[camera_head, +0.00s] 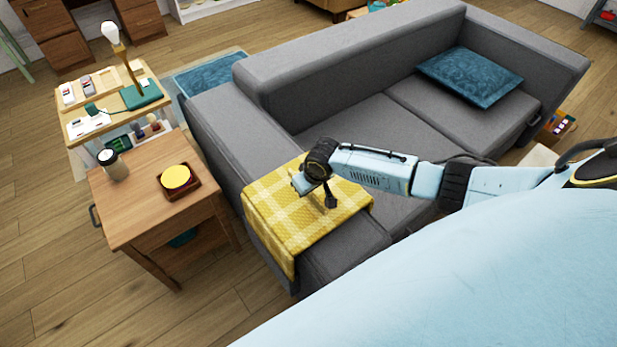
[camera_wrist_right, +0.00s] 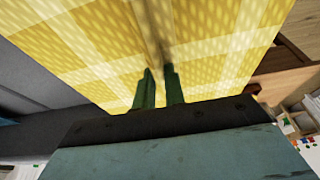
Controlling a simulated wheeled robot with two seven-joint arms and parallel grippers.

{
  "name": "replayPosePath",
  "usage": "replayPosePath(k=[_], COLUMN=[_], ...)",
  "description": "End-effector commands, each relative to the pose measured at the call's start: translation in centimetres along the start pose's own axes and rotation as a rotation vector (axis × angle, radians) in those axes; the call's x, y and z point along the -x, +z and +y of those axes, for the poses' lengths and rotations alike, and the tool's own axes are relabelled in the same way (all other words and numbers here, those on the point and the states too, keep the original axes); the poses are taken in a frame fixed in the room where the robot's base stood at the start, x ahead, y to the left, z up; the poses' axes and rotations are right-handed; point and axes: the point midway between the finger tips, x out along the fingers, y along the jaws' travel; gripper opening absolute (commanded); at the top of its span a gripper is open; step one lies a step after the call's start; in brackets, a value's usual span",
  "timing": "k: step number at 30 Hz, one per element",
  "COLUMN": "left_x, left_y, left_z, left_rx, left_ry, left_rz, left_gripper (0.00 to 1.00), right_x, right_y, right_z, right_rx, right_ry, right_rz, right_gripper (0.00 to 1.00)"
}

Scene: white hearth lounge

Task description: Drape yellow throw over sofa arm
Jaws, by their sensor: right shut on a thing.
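The yellow checked throw (camera_head: 283,223) lies over the grey sofa arm (camera_head: 215,128) nearest me in the head view. One side of it hangs down the arm's outer face, and the other reaches toward the seat. My right gripper (camera_head: 326,203) is over the throw and shut on a pinched fold of it. In the right wrist view the two green fingertips (camera_wrist_right: 159,88) are close together against the yellow cloth (camera_wrist_right: 110,50), with a crease running up from them. My left gripper is not in view.
A wooden side table (camera_head: 140,205) stands left of the sofa arm, with a jar (camera_head: 113,165) and a yellow-topped box (camera_head: 178,180) on it. A lamp (camera_head: 130,70) stands on a shelf unit behind. A blue cushion (camera_head: 470,75) lies on the sofa (camera_head: 350,115).

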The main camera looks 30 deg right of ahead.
Motion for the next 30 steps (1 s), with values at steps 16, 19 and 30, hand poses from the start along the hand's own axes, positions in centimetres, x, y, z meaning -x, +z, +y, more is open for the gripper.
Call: replayPosePath(k=[16,19,30], left_x=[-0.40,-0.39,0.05], left_y=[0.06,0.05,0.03], left_z=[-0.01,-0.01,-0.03], left_rx=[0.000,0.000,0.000], left_ry=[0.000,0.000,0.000], left_rz=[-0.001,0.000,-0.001], left_gripper=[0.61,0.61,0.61], right_x=[-0.63,-0.61,0.31], right_y=[0.21,0.20,0.21], right_z=[-0.15,-0.11,-0.03], right_rx=[0.002,0.001,0.002], right_ry=[-0.002,-0.001,0.000], right_rz=[0.000,0.000,-0.001], right_gripper=[0.29,0.37,0.37])
